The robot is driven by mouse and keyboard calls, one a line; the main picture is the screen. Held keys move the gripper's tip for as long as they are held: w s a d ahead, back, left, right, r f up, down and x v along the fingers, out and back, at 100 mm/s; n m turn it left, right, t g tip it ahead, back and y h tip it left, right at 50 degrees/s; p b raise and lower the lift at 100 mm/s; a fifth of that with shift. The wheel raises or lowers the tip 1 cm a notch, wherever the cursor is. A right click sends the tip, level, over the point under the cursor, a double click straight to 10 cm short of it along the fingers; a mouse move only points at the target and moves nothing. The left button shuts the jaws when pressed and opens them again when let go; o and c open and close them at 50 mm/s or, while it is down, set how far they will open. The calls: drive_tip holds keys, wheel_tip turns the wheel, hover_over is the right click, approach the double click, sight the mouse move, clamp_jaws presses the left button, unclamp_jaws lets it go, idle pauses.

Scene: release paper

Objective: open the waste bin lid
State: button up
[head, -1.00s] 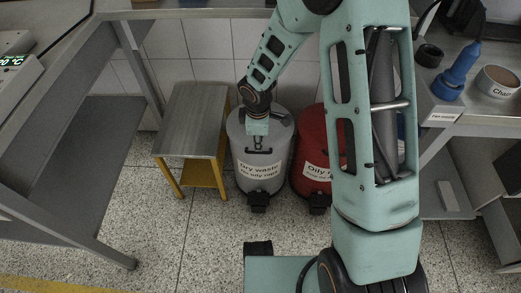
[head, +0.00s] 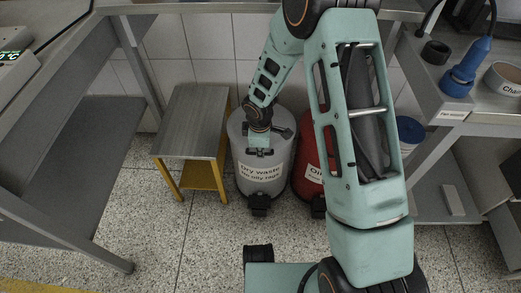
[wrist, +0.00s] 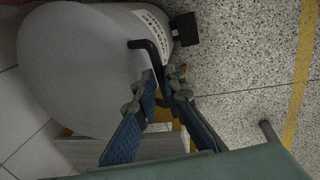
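The grey waste bin (head: 243,162), labelled "Dry waste, No oily rags", stands on the floor with its lid (head: 284,124) down. In the wrist view the round pale lid (wrist: 80,65) fills the upper left, with a black bent handle (wrist: 145,46) at its edge. My gripper (head: 260,151) is at the front of the lid. In the wrist view my gripper (wrist: 161,84) has its blue-padded fingers apart, with the handle's end between or just behind the fingertips. Contact with the handle is not clear. A black pedal (wrist: 185,29) sits at the bin's base.
A red bin (head: 309,165) stands close on the right, partly behind my arm. A metal-topped stool with yellow legs (head: 196,110) stands close on the left. Benches flank both sides, and a tiled wall is behind. The speckled floor in front (head: 205,235) is clear.

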clamp_jaws()
drive_tip(key=shift+r, duration=0.15)
drive_tip(key=shift+w+r+p, duration=0.1)
drive_tip(key=shift+r+p, duration=0.1)
drive_tip(key=shift+p, duration=0.1)
drive_tip(key=w+r+p, duration=0.6)
drive_tip(key=r+p, duration=0.4)
drive_tip(key=r, duration=0.2)
drive_tip(key=shift+d+r, duration=0.15)
drive_tip(key=shift+r, duration=0.1)
drive_tip(key=shift+c, duration=0.6)
unclamp_jaws()
drive_tip(key=shift+w+r, duration=0.15)
drive_tip(key=shift+w, duration=0.1)
drive_tip(key=shift+o, duration=1.1)
drive_tip(key=shift+f, duration=0.25)
drive_tip(key=o, duration=0.5)
drive_tip(key=shift+s, duration=0.2)
